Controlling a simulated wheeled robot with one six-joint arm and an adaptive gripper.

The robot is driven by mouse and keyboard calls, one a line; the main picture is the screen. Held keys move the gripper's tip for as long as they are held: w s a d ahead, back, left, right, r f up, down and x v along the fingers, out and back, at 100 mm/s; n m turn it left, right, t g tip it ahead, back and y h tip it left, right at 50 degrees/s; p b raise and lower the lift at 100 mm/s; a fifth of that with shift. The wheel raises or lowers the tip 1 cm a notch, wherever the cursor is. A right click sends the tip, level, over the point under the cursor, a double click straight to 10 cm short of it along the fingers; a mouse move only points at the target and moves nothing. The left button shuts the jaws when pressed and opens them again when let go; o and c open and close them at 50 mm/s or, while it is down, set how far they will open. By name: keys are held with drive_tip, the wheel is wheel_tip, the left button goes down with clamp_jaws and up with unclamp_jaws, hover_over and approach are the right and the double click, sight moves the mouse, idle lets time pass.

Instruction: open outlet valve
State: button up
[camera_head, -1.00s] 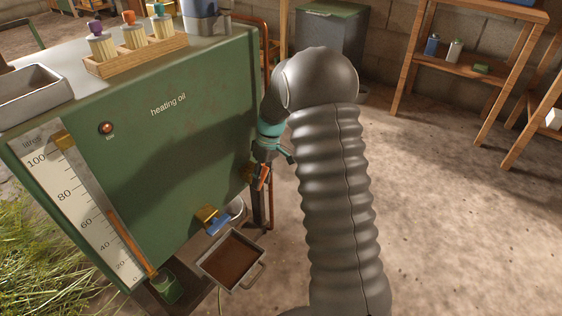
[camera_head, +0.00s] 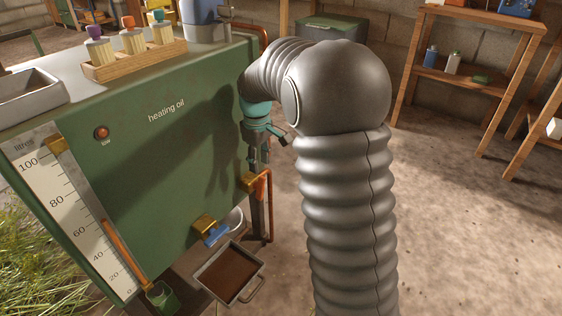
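The green heating oil tank (camera_head: 150,170) carries two brass valves low on its front. One brass valve (camera_head: 204,222) has a blue handle (camera_head: 215,235). The other brass valve (camera_head: 248,181), near the right corner, has an orange-red handle (camera_head: 263,187). I cannot tell from labels which one is the outlet valve. My gripper (camera_head: 259,160) points down with its fingertips just above the orange-handled valve, seemingly apart from it. Its fingers are small in the view, and whether they are open is unclear.
A tray of brown liquid (camera_head: 206,270) sits below the blue-handled valve. A litre gauge (camera_head: 65,205) with a green fitting (camera_head: 162,298) at its foot is on the left. Floor to the right is clear.

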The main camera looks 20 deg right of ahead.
drive_tip(key=s+r+m+t, duration=0.1)
drive_tip(key=s+r+m, duration=0.1)
drive_tip(key=s+r, duration=0.4)
drive_tip(key=s+r+m+t+p, duration=0.1)
drive_tip(key=s+r+m+t, duration=0.1)
drive_tip(key=s+r, duration=0.5)
drive_tip(key=shift+s+r, duration=0.2)
drive_tip(key=shift+s, duration=2.65)
